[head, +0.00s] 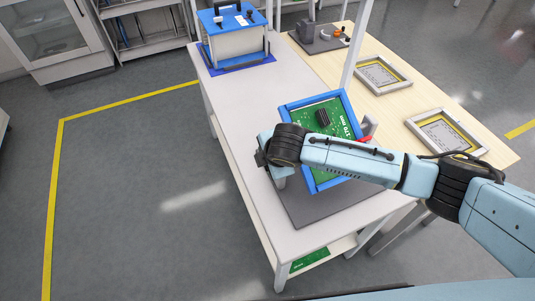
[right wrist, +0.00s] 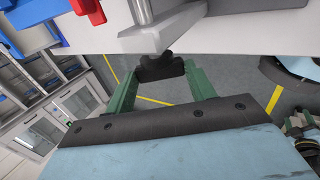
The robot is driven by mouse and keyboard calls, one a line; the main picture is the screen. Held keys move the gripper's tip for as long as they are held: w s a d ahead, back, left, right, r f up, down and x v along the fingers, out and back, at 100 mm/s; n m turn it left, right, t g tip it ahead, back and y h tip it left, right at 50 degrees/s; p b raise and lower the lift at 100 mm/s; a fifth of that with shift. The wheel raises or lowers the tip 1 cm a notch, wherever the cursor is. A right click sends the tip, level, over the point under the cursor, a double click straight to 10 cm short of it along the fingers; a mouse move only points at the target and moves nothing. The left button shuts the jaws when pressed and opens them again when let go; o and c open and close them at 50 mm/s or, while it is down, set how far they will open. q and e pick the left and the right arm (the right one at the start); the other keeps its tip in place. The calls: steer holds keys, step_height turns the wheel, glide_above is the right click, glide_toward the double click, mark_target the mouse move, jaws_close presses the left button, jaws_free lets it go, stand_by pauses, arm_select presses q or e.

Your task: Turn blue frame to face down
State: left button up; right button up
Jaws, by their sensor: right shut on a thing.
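The blue frame (head: 314,180) holds a green board (head: 335,128) with white print and a black part (head: 323,117) on it. The printed face shows upward to the head camera, and the frame sits over a dark grey base plate (head: 310,215) on the near table. My left gripper is not in view.
A blue-topped box (head: 232,20) stands at the table's far end. The wooden table (head: 395,97) to the right carries two grey-framed panels (head: 380,74) (head: 443,132). A white post (head: 356,45) stands between. The near table's left part (head: 225,100) is clear.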

steer(key=shift+s+f+t, duration=0.1)
steer(key=shift+t, duration=0.4)
stand_by(0.4)
steer(key=o, duration=1.4)
steer(key=p+v, duration=0.1)
steer(key=v, duration=1.2)
steer(key=shift+d, duration=0.3)
steer(key=shift+s, duration=0.1)
steer(key=shift+c, duration=0.3)
